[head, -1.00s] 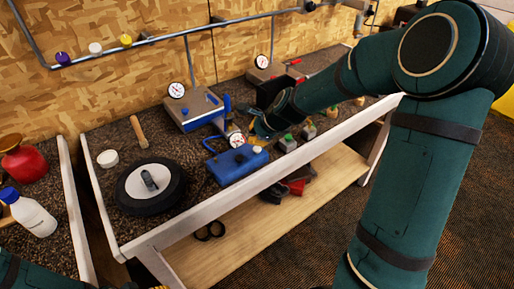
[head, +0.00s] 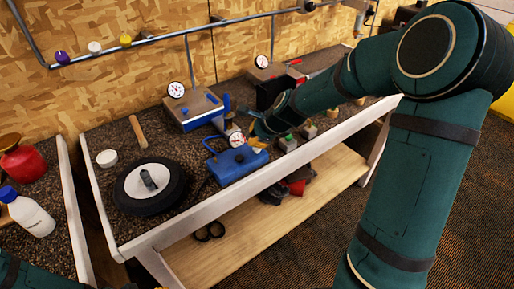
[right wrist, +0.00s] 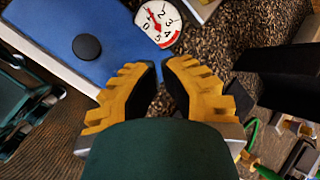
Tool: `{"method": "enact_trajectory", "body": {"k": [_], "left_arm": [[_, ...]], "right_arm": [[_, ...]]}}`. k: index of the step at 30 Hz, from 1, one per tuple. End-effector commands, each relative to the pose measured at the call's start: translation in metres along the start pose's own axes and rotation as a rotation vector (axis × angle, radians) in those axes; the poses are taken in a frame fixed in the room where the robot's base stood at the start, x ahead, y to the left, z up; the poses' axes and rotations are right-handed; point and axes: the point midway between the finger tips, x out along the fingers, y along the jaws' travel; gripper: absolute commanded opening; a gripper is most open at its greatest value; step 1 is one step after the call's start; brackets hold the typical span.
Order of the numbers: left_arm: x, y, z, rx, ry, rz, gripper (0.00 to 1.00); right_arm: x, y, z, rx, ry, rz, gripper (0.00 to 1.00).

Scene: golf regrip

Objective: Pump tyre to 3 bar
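A black tyre with a pale hub (head: 150,187) lies flat on the bench at the left. A blue pump unit (head: 240,166) with a white round gauge (head: 236,140) sits to its right, near the bench's front edge. My right gripper (head: 258,144) is just right of the gauge, partly hidden by its own arm. In the right wrist view its yellow fingers (right wrist: 160,92) stand apart with nothing between them. The blue unit (right wrist: 50,30), its black round knob (right wrist: 87,47) and the gauge (right wrist: 158,24) lie beyond the fingertips. I cannot read the needle surely. My left gripper is out of view.
A grey and blue box (head: 195,110) with a gauge stands behind the pump. A wooden handle (head: 138,131) and white lid (head: 107,158) lie near the tyre. Small green-topped parts (head: 287,142) stand right of my gripper. A white bottle (head: 32,215) is on the left bench.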

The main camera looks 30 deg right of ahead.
Motion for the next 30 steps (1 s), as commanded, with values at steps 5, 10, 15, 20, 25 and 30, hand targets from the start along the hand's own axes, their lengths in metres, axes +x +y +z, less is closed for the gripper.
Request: {"method": "enact_trajectory", "body": {"k": [5, 10, 15, 20, 25, 30], "left_arm": [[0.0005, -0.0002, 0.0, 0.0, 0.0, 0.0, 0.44], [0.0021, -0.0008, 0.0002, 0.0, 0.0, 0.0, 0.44], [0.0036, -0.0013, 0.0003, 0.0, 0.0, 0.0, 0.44], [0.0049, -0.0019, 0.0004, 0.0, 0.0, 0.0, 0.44], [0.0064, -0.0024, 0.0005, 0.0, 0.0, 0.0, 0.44], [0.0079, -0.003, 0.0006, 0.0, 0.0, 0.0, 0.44]], "right_arm": [[0.0005, 0.0003, -0.0001, 0.0, 0.0, 0.0, 0.0], [0.002, 0.0011, -0.0009, 0.0, 0.0, 0.0, 0.0], [0.0035, 0.0019, -0.0018, 0.0, 0.0, 0.0, 0.0], [0.0049, 0.0027, -0.0025, 0.0, 0.0, 0.0, 0.0], [0.0064, 0.0035, -0.0033, 0.0, 0.0, 0.0, 0.0], [0.0079, 0.0044, -0.0042, 0.0, 0.0, 0.0, 0.0]]}}
